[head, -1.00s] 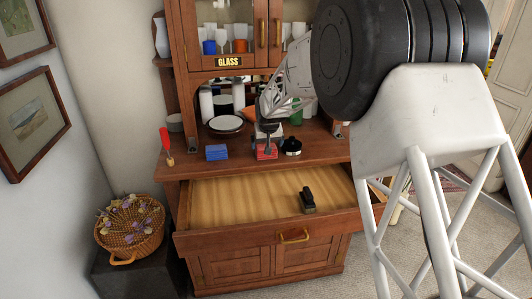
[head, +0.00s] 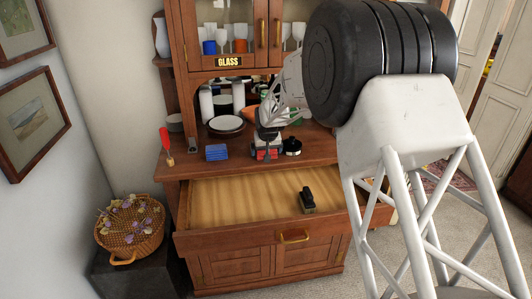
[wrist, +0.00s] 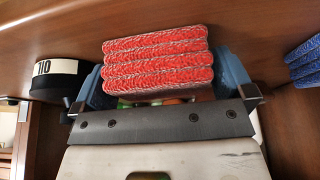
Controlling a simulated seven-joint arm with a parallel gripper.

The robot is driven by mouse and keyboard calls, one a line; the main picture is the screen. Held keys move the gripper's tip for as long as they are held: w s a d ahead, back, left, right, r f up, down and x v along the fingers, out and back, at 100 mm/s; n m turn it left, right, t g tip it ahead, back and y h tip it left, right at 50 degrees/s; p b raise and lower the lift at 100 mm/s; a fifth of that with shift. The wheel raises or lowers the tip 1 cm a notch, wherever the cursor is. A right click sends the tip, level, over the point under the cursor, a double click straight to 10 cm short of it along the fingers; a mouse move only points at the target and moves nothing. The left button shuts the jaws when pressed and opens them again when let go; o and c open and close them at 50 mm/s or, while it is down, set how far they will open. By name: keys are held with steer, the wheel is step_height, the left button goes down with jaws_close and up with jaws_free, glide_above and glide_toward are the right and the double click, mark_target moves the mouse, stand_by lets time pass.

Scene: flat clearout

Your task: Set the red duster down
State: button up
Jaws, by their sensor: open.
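The red duster (head: 267,155) is a folded stack of red ribbed cloth. It sits on the cabinet's wooden counter (head: 325,148), between the blue cloth stack and a black jar. In the wrist view the red duster (wrist: 158,58) fills the middle, between two blue-grey fingers. My gripper (head: 268,150) is open at the counter, with a finger on either side of the duster. In the wrist view my gripper (wrist: 162,78) shows the fingers spread about the duster's ends; whether they touch it I cannot tell. My gripper hides part of the duster in the head view.
A blue cloth stack (head: 216,152) lies left of the duster. A black jar (head: 291,146) with a white label stands close on the right. Plates (head: 226,124) stand behind. Below, an open drawer (head: 245,200) holds a dark object (head: 307,200).

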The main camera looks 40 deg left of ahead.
steer(key=shift+c, duration=0.3)
steer(key=c, duration=0.6)
steer(key=shift+c, duration=0.2)
steer(key=shift+r, duration=0.1)
steer(key=shift+r, duration=4.9)
